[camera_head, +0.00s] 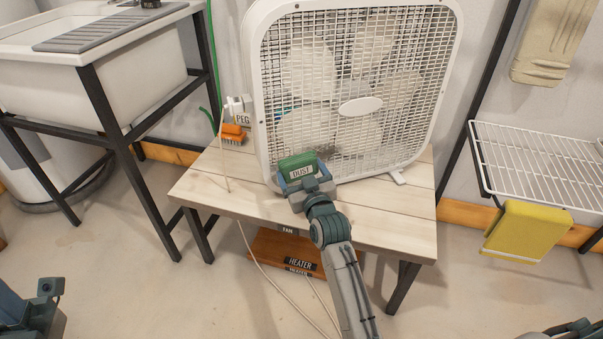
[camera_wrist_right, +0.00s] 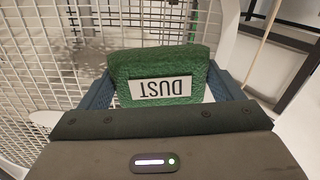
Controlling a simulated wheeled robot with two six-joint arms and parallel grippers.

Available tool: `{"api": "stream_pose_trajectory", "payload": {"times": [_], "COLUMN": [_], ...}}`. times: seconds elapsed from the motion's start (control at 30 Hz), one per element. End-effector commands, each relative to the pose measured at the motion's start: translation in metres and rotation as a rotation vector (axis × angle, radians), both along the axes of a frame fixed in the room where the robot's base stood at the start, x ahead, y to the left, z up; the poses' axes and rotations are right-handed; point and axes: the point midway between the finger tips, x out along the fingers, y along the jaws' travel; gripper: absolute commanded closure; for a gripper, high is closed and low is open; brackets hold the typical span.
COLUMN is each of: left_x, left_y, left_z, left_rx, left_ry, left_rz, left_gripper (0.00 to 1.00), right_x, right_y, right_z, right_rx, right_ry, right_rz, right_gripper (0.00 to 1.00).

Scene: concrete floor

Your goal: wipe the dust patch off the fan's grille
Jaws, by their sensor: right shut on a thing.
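The white box fan (camera_head: 449,80) stands on a small wooden table, its grille facing me. My right gripper (camera_head: 304,171) is at the lower left of the grille. It is shut on a green pad labelled DUST (camera_head: 296,164), and the pad also shows between the fingers in the right wrist view (camera_wrist_right: 160,65). The pad is at or very close to the grille; I cannot tell whether it touches.
The table top (camera_head: 405,220) is mostly bare. A sink (camera_head: 100,75) stands left. A wire shelf (camera_head: 535,160) with a yellow cloth (camera_head: 525,232) is right.

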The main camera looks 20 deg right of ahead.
Motion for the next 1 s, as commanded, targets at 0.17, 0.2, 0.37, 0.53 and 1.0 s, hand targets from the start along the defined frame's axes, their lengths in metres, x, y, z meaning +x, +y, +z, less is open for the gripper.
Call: {"api": "stream_pose_trajectory", "payload": {"times": [0.17,0.2,0.37,0.53,1.0], "left_x": [0.0,0.0,-0.001,-0.001,-0.001], "left_y": [0.0,0.0,0.0,0.0,0.0], "left_z": [0.001,0.001,0.001,0.002,0.003], "left_rx": [-0.001,-0.001,-0.001,-0.001,-0.001], "left_ry": [-0.001,-0.001,-0.001,-0.001,-0.001], "left_rz": [0.0,0.0,0.0,0.0,0.0], "left_gripper": [0.48,0.48,0.48,0.48,0.48], "right_x": [0.003,0.004,0.007,0.011,0.02], "right_y": [0.0,0.0,0.0,0.0,0.0], "right_z": [0.0,0.0,0.001,0.001,0.0], "right_rx": [0.0,0.0,0.0,0.0,-0.001], "right_ry": [0.0,0.0,-0.001,-0.001,-0.001], "right_rz": [0.0,0.0,0.0,0.0,0.0], "right_gripper": [0.32,0.32,0.32,0.32,0.32]}}
